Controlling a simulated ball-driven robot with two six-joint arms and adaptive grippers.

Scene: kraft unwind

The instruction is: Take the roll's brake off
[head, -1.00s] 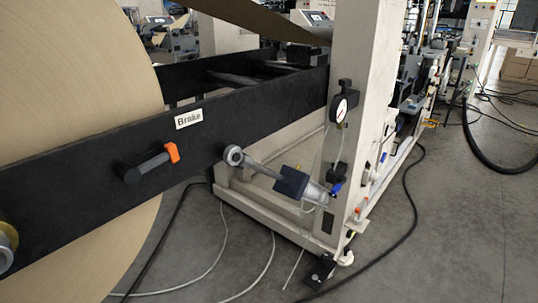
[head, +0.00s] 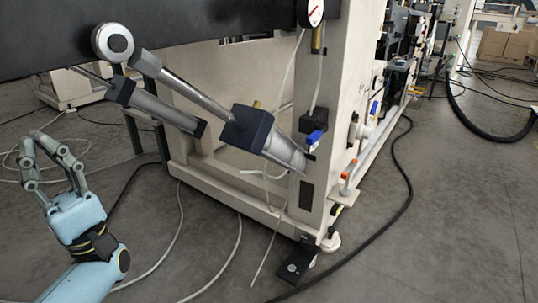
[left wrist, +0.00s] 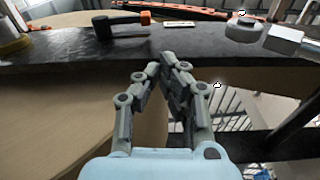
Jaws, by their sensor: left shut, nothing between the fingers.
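The brake lever (left wrist: 118,23), a dark handle with an orange end (left wrist: 146,18), is on the black beam (left wrist: 70,55) at the upper left in the left wrist view. A small pale label (left wrist: 181,24) is to its right; its writing is too small to read there. The lever is outside the head view now. My left gripper (head: 38,143) is at the lower left in the head view, below the beam. In the left wrist view its fingers (left wrist: 160,68) are shut and empty, apart from the lever. My right gripper is not in view.
A cylinder with a round rod end (head: 114,43) runs from the beam to the cream frame post (head: 338,110). A blue-handled valve (head: 316,137) and a gauge (head: 315,12) are on the post. The paper roll (left wrist: 60,120) is below the beam. Cables lie on the floor.

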